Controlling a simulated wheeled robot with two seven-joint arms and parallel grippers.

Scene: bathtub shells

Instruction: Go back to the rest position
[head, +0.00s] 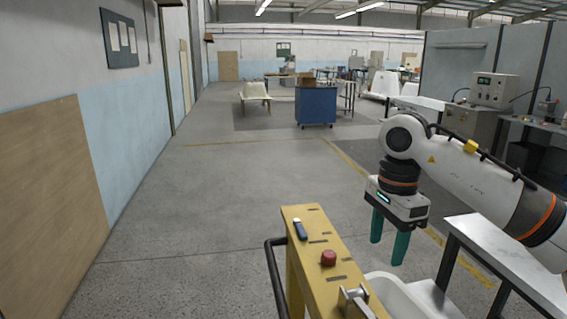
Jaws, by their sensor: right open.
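My right arm comes in from the right side of the head view. Its gripper (390,240) points downward with two green fingers spread apart and nothing between them. It hangs just right of a yellow stand (312,240), above and beyond a white tub shell (397,295) that shows in part at the bottom edge. My left gripper is not in view.
The yellow stand carries a red button (328,258), a dark blue handheld item (300,229) and a metal clamp (354,300). A metal table (500,258) stands at the lower right. A blue cabinet (316,106) stands farther off. The floor at left centre is clear.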

